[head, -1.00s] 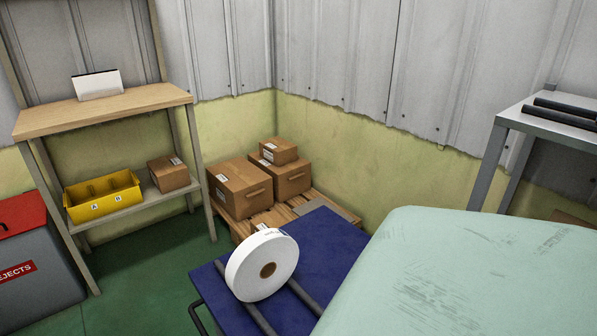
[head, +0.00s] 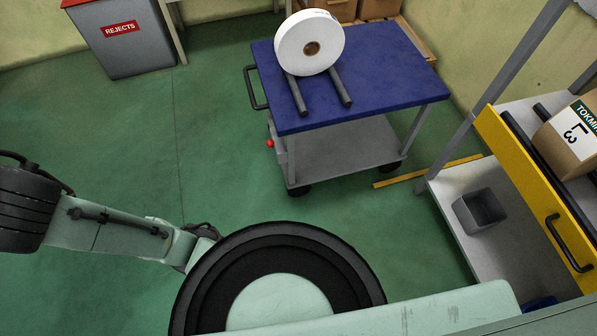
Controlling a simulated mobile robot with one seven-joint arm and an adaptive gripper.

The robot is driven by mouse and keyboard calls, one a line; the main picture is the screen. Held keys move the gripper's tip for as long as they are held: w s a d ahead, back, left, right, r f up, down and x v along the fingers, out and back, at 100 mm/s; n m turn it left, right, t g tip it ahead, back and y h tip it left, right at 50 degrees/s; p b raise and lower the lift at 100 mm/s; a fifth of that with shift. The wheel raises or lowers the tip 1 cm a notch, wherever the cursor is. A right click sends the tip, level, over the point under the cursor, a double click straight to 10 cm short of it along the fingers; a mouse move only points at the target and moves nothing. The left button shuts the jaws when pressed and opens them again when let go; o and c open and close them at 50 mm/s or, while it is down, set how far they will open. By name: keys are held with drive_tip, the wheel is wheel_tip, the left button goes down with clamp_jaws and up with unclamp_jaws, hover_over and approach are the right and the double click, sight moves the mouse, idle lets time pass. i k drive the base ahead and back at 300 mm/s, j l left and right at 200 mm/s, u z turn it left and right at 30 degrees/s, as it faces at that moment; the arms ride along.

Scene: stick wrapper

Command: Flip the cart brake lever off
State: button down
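The cart (head: 385,80) has a blue top and a grey lower shelf. It stands at the upper middle of the head view. A small red knob (head: 270,143) sits low on its left side, near the front left leg; it looks like the end of the brake lever. The lever's shaft and exact position are too small to tell. Parts of my arm show at the lower left and bottom, well apart from the cart. My gripper is not in view.
A white roll (head: 295,45) stands on two dark bars on the cart top. A grey rejects bin (head: 120,55) stands at the upper left. A shelf unit with a yellow drawer (head: 530,165) is at the right. Green floor (head: 190,140) left of the cart is clear.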

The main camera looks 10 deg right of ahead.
sight(270, 143)
drive_tip(key=k+j+z, duration=0.4)
drive_tip(key=k+j, duration=0.35)
drive_tip(key=k, duration=0.05)
